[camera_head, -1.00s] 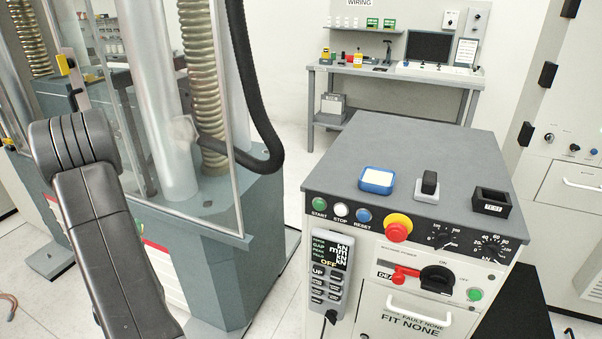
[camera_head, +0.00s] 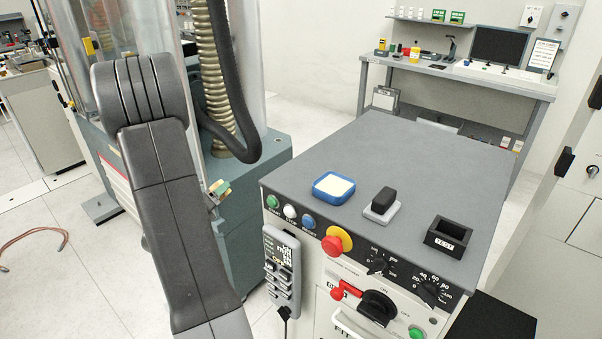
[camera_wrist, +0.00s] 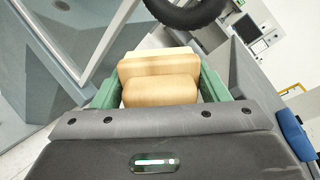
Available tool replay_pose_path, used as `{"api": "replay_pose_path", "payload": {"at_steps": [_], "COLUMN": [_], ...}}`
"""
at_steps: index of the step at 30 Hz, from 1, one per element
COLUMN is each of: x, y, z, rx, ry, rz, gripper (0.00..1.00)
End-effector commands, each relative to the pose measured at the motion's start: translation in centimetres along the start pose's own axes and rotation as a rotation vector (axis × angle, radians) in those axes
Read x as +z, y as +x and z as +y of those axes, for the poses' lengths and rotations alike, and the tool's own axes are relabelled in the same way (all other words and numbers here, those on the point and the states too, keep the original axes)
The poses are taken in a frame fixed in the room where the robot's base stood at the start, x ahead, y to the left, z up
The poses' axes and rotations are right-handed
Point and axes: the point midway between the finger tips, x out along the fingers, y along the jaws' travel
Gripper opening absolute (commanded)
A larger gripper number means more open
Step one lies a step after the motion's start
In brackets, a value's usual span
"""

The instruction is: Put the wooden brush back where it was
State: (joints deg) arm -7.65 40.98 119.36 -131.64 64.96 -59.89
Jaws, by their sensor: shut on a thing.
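The wooden brush (camera_wrist: 160,91) shows in the wrist view as a pale, rounded wooden block with a flatter wooden part behind it. My gripper (camera_wrist: 159,76) is shut on it, with a green finger on each side. Any bristles are hidden. In the head view, my gripper (camera_head: 217,191) shows only as a small green and tan tip beside my dark arm. It appears in front of the testing machine, left of the grey console top (camera_head: 400,150). The brush is hard to make out there.
On the console stand a blue tray with a white pad (camera_head: 334,187), a black block on a light base (camera_head: 382,203) and an open black box labelled TEST (camera_head: 451,237). The testing machine base (camera_head: 255,195) is at left. A workbench (camera_head: 455,80) stands behind. The console top's rear is clear.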

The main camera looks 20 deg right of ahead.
Motion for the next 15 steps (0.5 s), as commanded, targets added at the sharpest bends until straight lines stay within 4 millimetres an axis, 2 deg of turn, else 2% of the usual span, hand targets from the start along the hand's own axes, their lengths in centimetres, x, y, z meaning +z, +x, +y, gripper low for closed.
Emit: {"api": "replay_pose_path", "payload": {"at_steps": [15], "x": [-0.7], "y": [-1.2], "z": [-5.5], "rx": [-0.161], "ry": [0.172], "rz": [0.52], "gripper": [0.5]}}
